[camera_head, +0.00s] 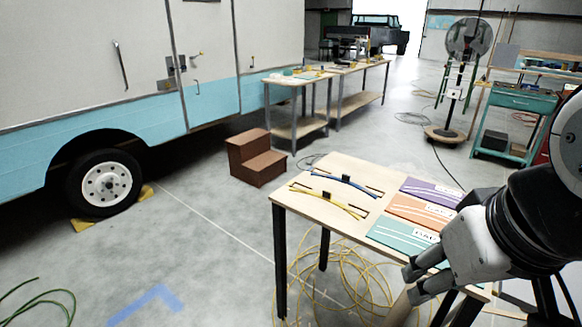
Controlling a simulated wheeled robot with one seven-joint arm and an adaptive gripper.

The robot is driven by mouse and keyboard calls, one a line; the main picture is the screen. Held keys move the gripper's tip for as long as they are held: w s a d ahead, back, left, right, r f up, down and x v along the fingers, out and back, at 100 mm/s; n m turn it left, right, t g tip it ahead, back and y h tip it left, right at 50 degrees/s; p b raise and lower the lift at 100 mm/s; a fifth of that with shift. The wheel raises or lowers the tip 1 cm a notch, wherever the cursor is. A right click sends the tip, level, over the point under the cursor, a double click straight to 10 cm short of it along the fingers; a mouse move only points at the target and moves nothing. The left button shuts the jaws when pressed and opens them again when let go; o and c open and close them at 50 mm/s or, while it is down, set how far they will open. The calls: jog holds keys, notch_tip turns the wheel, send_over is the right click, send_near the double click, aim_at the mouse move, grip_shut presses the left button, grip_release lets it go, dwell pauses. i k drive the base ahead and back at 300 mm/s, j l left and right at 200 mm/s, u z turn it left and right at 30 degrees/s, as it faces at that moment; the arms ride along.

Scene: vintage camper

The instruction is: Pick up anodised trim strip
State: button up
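Two slender curved trim strips lie across dark slots on the left half of a light wooden table (335,164). One is a blue strip (352,183) toward the back, the other a yellow-gold strip (322,200) nearer the front edge. Each has a small black block at its middle. I cannot tell from the picture which one is meant by the anodised trim strip. My gripper (411,284) is at the lower right, by the table's front right part, to the right of both strips.
Purple (432,191), orange (420,209) and teal (400,233) panels lie on the table's right half. A yellow cable (345,285) is coiled on the floor beneath. Brown steps (257,157) stand behind left, beside the camper (120,70). The floor to the left is mostly open.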

aim_at(326, 195)
jog(key=i+l, duration=0.15)
jog(key=i, duration=0.3)
jog(key=i+l+u, duration=0.15)
jog(key=i, duration=0.3)
